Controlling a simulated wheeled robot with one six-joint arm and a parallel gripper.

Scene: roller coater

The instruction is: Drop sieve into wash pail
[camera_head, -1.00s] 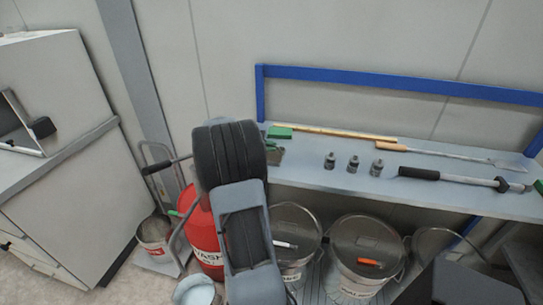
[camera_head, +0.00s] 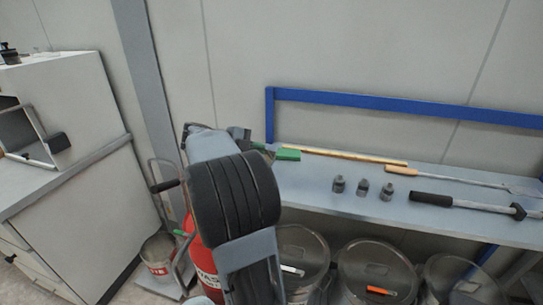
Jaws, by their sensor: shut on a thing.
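My gripper (camera_head: 240,134) shows only in part behind my dark, ribbed wrist, at the near edge of the bench. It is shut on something. My arm hides the fingertips and most of what they hold; I take it to be the sieve, but its shape cannot be made out. A red container (camera_head: 203,257) with white lettering starting "WAS", which I take to be the wash pail, stands on the floor below and left of my gripper. My arm covers its right side, and its opening is hidden.
A bench (camera_head: 330,215) with a blue rail holds a green-headed brush (camera_head: 288,154), several small grey fittings and long-handled tools. Lidded metal pails (camera_head: 378,272) stand beneath it. A small bucket (camera_head: 159,256) sits on a hand truck by the white cabinet (camera_head: 75,220) at left.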

